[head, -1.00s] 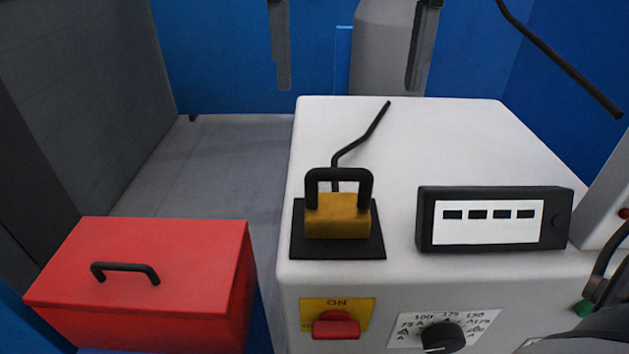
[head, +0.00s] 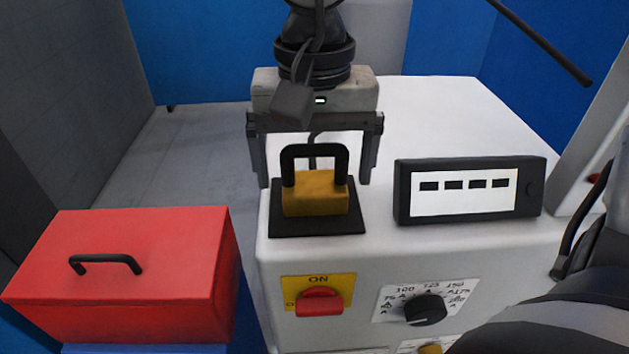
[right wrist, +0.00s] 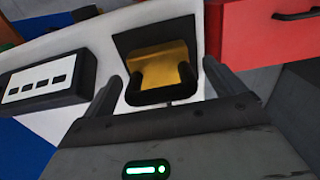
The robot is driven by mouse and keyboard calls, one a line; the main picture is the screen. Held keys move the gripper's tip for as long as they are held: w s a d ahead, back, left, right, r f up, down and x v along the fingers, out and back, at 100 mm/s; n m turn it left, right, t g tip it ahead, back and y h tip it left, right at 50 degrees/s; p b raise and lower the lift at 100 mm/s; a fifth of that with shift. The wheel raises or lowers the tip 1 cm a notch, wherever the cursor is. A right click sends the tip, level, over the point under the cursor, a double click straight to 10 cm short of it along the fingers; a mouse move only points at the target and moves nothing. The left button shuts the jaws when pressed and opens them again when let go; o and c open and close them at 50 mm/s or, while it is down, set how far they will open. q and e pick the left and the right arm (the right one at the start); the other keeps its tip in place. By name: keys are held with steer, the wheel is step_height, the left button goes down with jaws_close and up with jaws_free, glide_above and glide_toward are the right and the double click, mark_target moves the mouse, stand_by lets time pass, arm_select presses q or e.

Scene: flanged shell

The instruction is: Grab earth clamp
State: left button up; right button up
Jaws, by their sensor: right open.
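The earth clamp, a brass-coloured block (head: 315,194) with a black arched handle, sits on a black square plate (head: 318,229) on top of the white welding machine (head: 440,125). My right gripper (head: 315,184) is open in the head view, just behind the clamp, with one finger to each side of its handle and none touching it as far as I can see. In the right wrist view the clamp (right wrist: 158,68) shows ahead of the open fingers (right wrist: 162,92), its handle nearest them. My left gripper is not in view.
A black box with a white panel (head: 465,192) stands right of the clamp. A red toolbox (head: 130,260) with a black handle is at the left. A red switch (head: 319,302) and a black dial (head: 425,309) are on the machine's front.

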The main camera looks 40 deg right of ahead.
steer(key=c, duration=1.5)
